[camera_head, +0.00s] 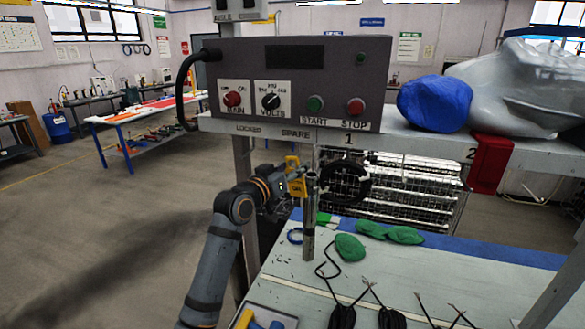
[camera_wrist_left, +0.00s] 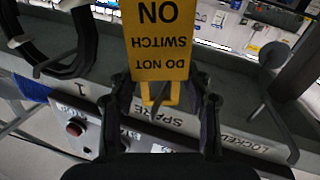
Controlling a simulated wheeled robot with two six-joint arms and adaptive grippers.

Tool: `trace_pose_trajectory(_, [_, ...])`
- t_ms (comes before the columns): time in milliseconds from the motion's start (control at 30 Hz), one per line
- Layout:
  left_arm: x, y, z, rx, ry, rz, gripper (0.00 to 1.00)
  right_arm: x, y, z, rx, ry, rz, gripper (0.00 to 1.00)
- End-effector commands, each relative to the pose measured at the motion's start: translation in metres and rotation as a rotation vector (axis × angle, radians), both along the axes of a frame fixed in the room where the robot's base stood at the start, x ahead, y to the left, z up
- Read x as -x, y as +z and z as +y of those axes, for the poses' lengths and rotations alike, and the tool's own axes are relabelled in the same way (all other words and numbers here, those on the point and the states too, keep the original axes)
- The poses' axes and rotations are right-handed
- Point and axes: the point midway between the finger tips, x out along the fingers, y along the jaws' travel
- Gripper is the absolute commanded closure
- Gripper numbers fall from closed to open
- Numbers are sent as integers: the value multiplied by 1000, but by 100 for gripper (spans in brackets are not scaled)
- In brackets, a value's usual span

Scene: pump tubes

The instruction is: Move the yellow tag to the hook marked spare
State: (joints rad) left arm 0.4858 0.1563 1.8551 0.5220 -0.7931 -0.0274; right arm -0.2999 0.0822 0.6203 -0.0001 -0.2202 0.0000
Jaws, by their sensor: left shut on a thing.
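The yellow tag (camera_head: 294,164) hangs upright below the shelf edge in the head view. In the left wrist view the tag (camera_wrist_left: 158,45) reads "DO NOT SWITCH ON" upside down. The spare hook is hard to make out behind the tag and fingers. My right gripper is not in view.
A black coil (camera_head: 347,183) hangs under the mark 1, right of the tag. An upright metal post (camera_head: 310,218) stands just right of my gripper. The control box (camera_head: 300,82) sits above. Green pads (camera_head: 349,247) and black cables lie on the table (camera_head: 430,265).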

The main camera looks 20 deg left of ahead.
Motion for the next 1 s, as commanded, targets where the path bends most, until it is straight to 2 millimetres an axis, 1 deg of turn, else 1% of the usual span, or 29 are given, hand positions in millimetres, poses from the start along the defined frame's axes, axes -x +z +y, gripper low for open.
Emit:
trace_pose_trajectory(467, [0,0,0,0,0,0,82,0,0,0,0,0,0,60])
trace_pose_trajectory(500, [0,0,0,0,0,0,47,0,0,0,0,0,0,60])
trace_pose_trajectory(667, [0,0,0,0,0,0,25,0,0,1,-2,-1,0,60])
trace_pose_trajectory(1000, [2,0,1,-1,1,0,25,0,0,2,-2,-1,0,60])
